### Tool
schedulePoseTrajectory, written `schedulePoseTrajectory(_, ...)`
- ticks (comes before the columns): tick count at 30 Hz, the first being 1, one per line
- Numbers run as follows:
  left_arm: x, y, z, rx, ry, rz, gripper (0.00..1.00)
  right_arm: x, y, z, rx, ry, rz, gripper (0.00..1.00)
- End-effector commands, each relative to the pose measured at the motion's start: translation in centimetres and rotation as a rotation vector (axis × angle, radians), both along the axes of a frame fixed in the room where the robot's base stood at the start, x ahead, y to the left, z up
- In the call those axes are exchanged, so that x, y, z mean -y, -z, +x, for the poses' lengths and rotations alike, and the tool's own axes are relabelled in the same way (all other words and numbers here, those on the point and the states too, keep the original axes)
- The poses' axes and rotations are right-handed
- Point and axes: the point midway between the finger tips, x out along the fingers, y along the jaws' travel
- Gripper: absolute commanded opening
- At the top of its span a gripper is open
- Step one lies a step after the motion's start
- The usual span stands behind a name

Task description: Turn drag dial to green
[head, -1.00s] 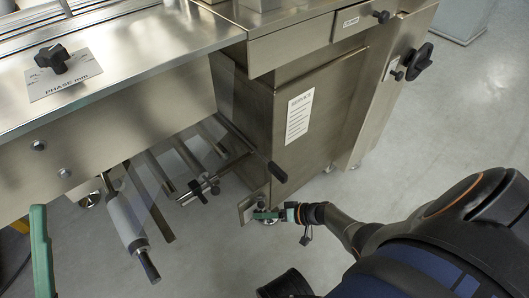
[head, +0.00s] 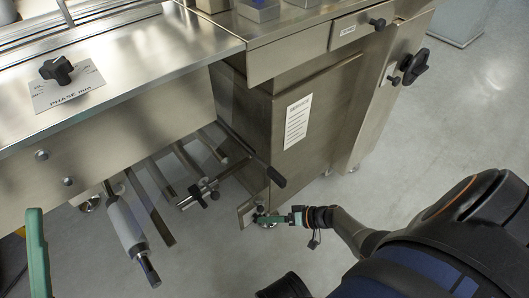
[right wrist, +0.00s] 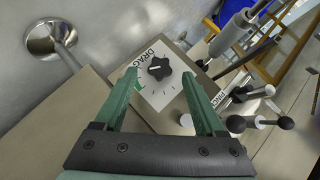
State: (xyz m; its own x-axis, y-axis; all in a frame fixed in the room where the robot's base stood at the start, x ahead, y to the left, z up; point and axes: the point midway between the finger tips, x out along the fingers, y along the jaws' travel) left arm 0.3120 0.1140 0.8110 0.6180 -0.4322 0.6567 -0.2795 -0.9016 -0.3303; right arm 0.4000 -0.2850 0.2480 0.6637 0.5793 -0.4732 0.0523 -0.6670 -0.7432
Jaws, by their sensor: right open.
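The drag dial (right wrist: 158,68) is a black star-shaped knob with a white pointer line, on a white plate (right wrist: 158,92) lettered DRAG with tick marks. In the right wrist view the pointer faces roughly left. A small green patch shows on the plate beside the left-hand finger, partly hidden. My right gripper (right wrist: 159,76) is open, its green fingers on either side of the dial; I cannot tell whether they touch it. In the head view my right gripper (head: 268,218) is at the low bracket, hiding most of the dial. One green finger of my left gripper (head: 37,255) shows at the left edge.
The phase dial (head: 56,70) sits on the machine top. A roller (head: 127,228) and a bar with a black handle (head: 276,177) stick out near the bracket. The service cabinet (head: 318,125) stands just behind it. Open floor lies to the right.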

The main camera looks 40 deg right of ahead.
Motion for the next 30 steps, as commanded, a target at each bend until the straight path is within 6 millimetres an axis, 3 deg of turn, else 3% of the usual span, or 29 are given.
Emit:
schedulePoseTrajectory(3,-0.2,-1.7,0.0,0.003,0.003,-0.01,0.5,1.7,-1.8,-2.0,-0.003,0.0,-0.003,0.72)
schedulePoseTrajectory(12,-0.5,-3.5,-0.2,0.015,0.011,-0.026,0.5,4.9,-4.1,-5.6,-0.002,-0.001,-0.002,0.72)
schedulePoseTrajectory(30,-0.5,-3.7,-0.2,0.016,0.014,-0.024,0.5,5.5,-4.5,-6.3,-0.001,-0.001,0.0,0.72)
